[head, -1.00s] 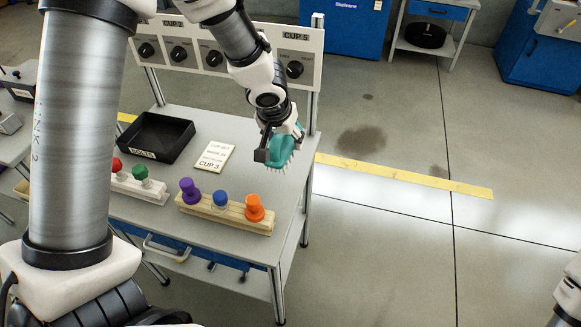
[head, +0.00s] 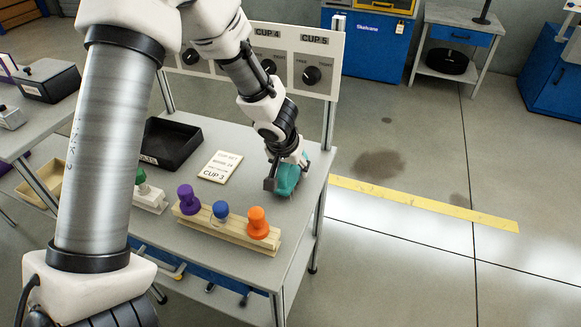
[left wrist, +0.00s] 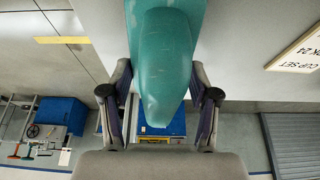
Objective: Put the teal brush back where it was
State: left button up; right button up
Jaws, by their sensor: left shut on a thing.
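The teal brush (head: 287,181) is between the fingers of my left gripper (head: 286,170), at the right end of the grey table top. Its teal body also fills the upper middle of the left wrist view (left wrist: 166,60), with my left gripper's fingers (left wrist: 160,105) on both sides of it. My left gripper is shut on the brush. The brush is at or close above the table; I cannot tell whether it touches. Its underside is hidden. My right gripper is not in view.
A panel with knobs (head: 305,52) stands behind. Open floor lies to the right.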

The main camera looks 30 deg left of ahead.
pick_arm(q)
jog(key=o, duration=1.2)
jog(key=shift+f, duration=0.1)
jog(key=shift+r+p, duration=0.4)
jog(key=shift+r, duration=0.1)
jog(key=p+v, duration=0.3)
jog(key=v, duration=0.8)
jog(key=shift+s+d+r, duration=0.1)
jog(key=shift+s, duration=0.15)
